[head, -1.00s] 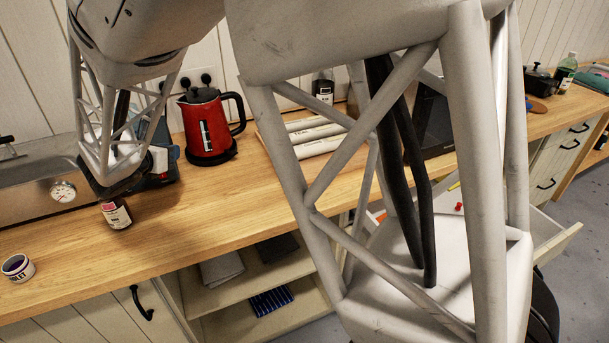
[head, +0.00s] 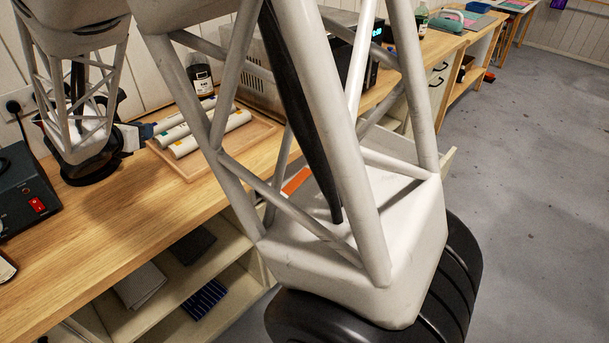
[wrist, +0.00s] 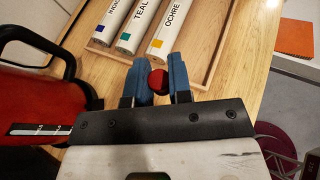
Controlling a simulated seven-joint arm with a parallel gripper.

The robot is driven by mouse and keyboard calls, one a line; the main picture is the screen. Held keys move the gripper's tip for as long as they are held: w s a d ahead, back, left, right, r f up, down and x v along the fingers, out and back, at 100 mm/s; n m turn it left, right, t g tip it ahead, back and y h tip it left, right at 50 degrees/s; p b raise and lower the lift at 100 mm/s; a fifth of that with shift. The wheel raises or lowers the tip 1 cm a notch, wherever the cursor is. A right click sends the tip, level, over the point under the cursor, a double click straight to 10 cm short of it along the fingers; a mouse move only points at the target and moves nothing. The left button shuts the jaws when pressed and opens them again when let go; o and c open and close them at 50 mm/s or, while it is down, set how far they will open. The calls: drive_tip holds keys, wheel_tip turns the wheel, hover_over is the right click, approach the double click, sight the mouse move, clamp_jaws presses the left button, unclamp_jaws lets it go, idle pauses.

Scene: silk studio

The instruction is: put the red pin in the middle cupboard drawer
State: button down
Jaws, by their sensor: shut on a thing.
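The red pin (wrist: 157,81) shows as a small round red end between the blue fingertips of my gripper (wrist: 157,84) in the wrist view. My gripper is shut on it, above the worktop just in front of the tray of rolls. In the head view my gripper (head: 147,131) is small beside the tray's left end, and the pin cannot be made out there. A pulled-out cupboard drawer (head: 447,160) shows its pale edge right of my arm in the head view. My arm hides most of it, so which drawer it is cannot be told.
A wooden tray (wrist: 215,75) holds labelled rolls (wrist: 177,30). An orange flat thing (wrist: 294,38) lies at the right, beyond the worktop edge. Open shelves (head: 185,280) are below. Floor is clear at right.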

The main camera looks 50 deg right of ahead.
drive_tip(key=s+d+m+g, duration=0.2)
drive_tip(key=s+d, duration=0.3)
drive_tip(key=d, duration=0.5)
drive_tip(key=s+d+m+g+h, duration=0.1)
drive_tip(key=s+d+m+g, duration=0.3)
drive_tip(key=d, duration=0.6)
drive_tip(key=s+d+g, duration=0.1)
drive_tip(key=s+d, duration=0.5)
drive_tip(key=d, duration=0.4)
drive_tip(key=s+d+m+g+y, duration=0.1)
drive_tip(key=s+d+m+g, duration=0.1)
drive_tip(key=s+d, duration=0.55)
drive_tip(key=s+d+m+g+y, duration=0.1)
drive_tip(key=s+d+m+g, duration=0.25)
drive_tip(key=s, duration=0.75)
drive_tip(key=s+d+m+g, duration=0.1)
drive_tip(key=s+d+g, duration=0.1)
drive_tip(key=s+d, duration=0.65)
wheel_tip(320, 180, down, 20)
drive_tip(key=s+a, duration=0.1)
drive_tip(key=shift+s+a+f, duration=0.2)
drive_tip(key=shift+s+a, duration=0.1)
drive_tip(key=shift+a, duration=0.1)
drive_tip(key=shift+f+y, duration=0.1)
drive_tip(key=shift+y, duration=0.2)
drive_tip(key=shift+m, duration=0.25)
drive_tip(key=shift+f, duration=3.05)
